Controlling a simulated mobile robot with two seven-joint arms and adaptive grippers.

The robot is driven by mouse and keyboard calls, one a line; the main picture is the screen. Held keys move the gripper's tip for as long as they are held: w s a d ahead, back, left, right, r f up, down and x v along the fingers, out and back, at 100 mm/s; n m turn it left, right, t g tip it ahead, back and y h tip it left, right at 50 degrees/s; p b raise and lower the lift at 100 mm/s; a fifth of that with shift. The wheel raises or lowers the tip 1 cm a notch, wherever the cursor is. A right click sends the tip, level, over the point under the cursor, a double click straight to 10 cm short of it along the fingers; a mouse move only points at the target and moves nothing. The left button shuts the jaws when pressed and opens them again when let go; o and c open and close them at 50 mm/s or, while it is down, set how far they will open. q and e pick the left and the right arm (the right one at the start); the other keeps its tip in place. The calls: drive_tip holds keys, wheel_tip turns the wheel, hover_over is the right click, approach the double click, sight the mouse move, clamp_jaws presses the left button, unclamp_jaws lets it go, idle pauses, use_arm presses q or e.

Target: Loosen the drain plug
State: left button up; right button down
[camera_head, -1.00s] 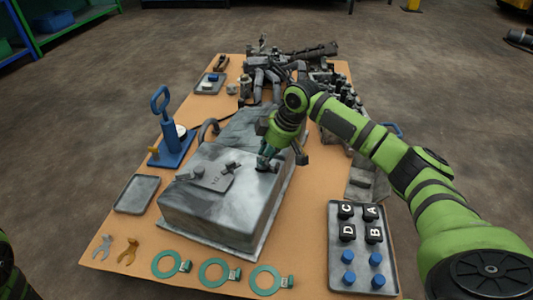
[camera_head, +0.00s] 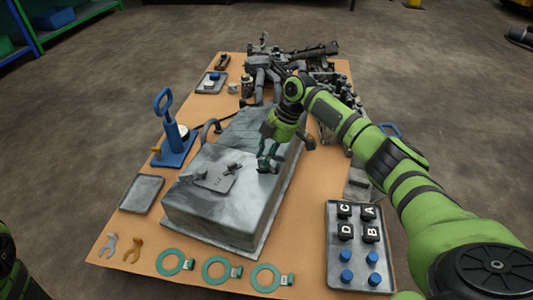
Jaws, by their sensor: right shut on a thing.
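A grey metal tank (camera_head: 215,211) lies on the wooden table, with a plate (camera_head: 216,178) and small fittings on its top. My right gripper (camera_head: 268,166) points down at the top of the tank, near its right edge. It is shut on a small dark part there, which I take to be the drain plug; the fingers hide most of it. My left gripper is not in view; only a bit of my left arm shows at the lower left edge.
A tray (camera_head: 334,268) with lettered black blocks and blue caps lies at right. Machine parts (camera_head: 270,75) crowd the far end.

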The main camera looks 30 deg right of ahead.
drive_tip(key=shift+w+a+f+n+g+b, duration=0.15)
drive_tip(key=shift+n+g+b, duration=0.25)
drive_tip(key=shift+n, duration=0.4)
drive_tip(key=n+b, duration=0.1)
drive_tip(key=n+g+b, duration=0.1)
drive_tip(key=n+b, duration=0.1)
drive_tip(key=shift+w+f+n, duration=0.1)
drive_tip(key=shift+f+n, duration=0.05)
drive_tip(key=shift+n, duration=0.15)
drive_tip(key=shift+n+g+b, duration=0.4)
drive_tip(key=shift+n, duration=0.1)
drive_tip(key=shift+r, duration=0.25)
drive_tip(key=c, duration=1.3)
unclamp_jaws()
drive_tip(key=shift+r, duration=0.1)
